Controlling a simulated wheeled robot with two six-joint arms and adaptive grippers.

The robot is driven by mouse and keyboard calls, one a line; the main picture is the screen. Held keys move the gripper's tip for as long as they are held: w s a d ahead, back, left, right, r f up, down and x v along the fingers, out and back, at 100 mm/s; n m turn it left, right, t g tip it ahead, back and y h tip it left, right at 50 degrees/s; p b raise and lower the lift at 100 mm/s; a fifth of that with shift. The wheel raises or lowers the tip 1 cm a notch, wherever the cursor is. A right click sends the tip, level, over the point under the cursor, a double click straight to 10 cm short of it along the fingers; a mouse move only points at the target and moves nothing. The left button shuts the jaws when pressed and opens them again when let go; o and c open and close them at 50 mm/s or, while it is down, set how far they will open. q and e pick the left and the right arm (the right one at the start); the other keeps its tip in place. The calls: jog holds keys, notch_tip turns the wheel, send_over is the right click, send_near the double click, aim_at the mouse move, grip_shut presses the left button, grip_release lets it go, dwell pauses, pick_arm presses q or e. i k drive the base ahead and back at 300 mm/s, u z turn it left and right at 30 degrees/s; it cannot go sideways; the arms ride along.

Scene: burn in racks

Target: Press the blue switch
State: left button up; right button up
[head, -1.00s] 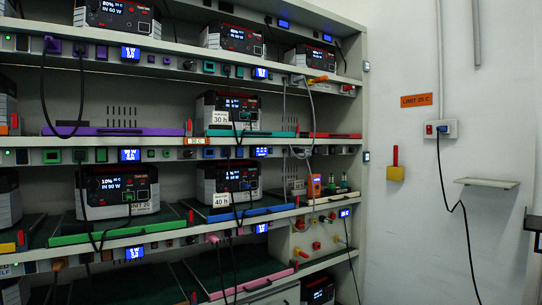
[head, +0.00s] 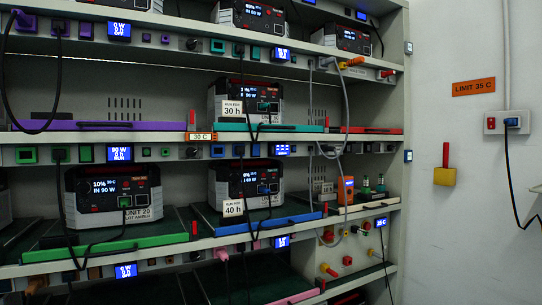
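Small square switches in several colours sit along the rails of the rack. A blue one (head: 217,151) is on the middle rail, left of a lit blue display (head: 282,150). Another small bluish square (head: 255,150) is between them; it is too small to tell its exact colour. A teal switch (head: 217,46) is on the rail above. Neither of my grippers is in view.
The rack (head: 394,200) holds several black-and-red units, such as one (head: 112,195) on a green-fronted tray. Black and grey cables hang in front of the rails.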

aim_at(256, 147)
jog(key=z, duration=0.3)
jog(key=i, duration=1.2)
jog(key=u, duration=0.2)
